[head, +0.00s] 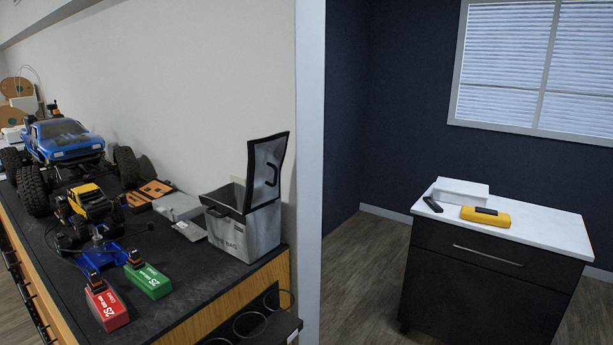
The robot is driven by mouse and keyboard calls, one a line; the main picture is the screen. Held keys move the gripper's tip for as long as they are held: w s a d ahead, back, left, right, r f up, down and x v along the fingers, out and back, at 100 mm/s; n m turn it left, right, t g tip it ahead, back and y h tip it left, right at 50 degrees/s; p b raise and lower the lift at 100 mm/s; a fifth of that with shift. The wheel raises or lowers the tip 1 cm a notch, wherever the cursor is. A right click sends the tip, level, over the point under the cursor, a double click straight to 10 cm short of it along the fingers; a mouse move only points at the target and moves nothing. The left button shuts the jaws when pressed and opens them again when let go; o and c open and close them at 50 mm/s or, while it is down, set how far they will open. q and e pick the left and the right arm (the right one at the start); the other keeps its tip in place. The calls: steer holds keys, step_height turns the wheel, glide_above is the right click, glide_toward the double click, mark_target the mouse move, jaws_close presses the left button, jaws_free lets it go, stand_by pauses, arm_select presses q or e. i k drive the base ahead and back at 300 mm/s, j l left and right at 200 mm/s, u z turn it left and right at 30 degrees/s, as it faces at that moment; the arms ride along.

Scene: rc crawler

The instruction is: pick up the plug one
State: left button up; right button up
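On the black worktop at the left, a red battery pack (108,308) and a green battery pack (148,281) lie side by side near the front edge. Each has a small dark part at its far end, too small to tell whether it is a plug. Thin dark cables (66,246) run beside a blue stand (101,256) just behind the packs. I cannot tell which thing is the plug one. Neither of my grippers is in view.
A small yellow crawler (91,203) and a large blue truck (66,141) stand farther back. An open grey bag (245,232) stands at the worktop's right. Across the floor, a white-topped cabinet (548,234) holds a yellow device (485,217), a black remote (433,205) and a white box (461,192).

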mark_target(94, 277)
steer(key=u, duration=1.3)
steer(key=i+j, duration=0.15)
steer(key=j, duration=0.2)
steer(key=i+j+z, duration=0.1)
steer(key=j, duration=0.2)
steer(key=i+j, duration=0.15)
steer(key=j, duration=0.2)
steer(key=i+j+z, duration=0.1)
steer(key=j, duration=0.2)
steer(key=i+j+z, duration=0.1)
steer(key=j, duration=0.25)
steer(key=i, duration=0.05)
